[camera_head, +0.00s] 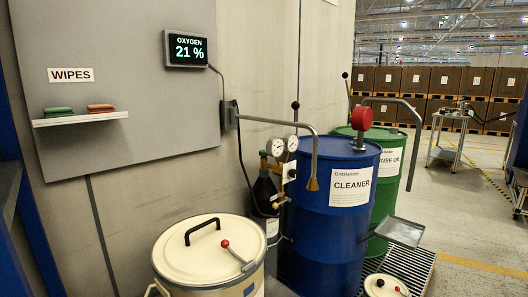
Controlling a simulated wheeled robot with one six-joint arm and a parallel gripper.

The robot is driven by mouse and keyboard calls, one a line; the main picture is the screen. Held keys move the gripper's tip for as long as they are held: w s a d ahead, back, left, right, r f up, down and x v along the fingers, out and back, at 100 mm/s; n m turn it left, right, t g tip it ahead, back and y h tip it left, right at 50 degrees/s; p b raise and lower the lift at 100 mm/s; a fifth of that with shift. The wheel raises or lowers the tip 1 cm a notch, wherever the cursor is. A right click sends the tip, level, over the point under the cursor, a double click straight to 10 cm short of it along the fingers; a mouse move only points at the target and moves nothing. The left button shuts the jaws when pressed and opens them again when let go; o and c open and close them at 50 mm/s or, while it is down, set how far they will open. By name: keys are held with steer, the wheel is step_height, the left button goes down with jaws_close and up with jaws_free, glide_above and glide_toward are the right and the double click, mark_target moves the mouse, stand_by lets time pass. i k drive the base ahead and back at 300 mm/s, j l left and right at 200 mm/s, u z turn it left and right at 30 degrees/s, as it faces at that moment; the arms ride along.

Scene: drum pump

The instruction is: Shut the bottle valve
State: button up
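The dark gas bottle (264,190) stands against the wall, left of the blue drum. At its top are a small valve area (264,156) with green and yellow parts and two round white gauges, one on the left (276,147) and one on the right (292,143). Brass fittings (284,178) hang beside it. The valve is small here, and I cannot tell whether it is open or shut. The bottle's lower part is partly hidden by the cream drum. My gripper is not in view.
The blue CLEANER drum (330,240) and the green drum (392,160) stand to the right on a grating. A cream lidded drum (205,255) is in front. A bent pipe (283,123) reaches across near the bottle. The aisle at right is open.

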mark_target(263, 153)
steer(key=i+l+u, duration=0.1)
steer(key=i+l, duration=0.15)
steer(key=i+l+u, duration=0.1)
steer(key=i+l, duration=0.15)
steer(key=i+l+u, duration=0.1)
steer(key=l, duration=0.35)
steer(key=i+l, duration=0.3)
steer(key=i+l+u, duration=0.15)
steer(key=l, duration=0.25)
steer(key=i+l+u, duration=0.1)
steer(key=i+l, duration=0.15)
steer(key=l, duration=0.15)
steer(key=i+l+u, duration=0.1)
steer(key=l, duration=0.3)
steer(key=i+l+u, duration=0.1)
steer(key=i+l, duration=0.15)
steer(key=l, duration=0.15)
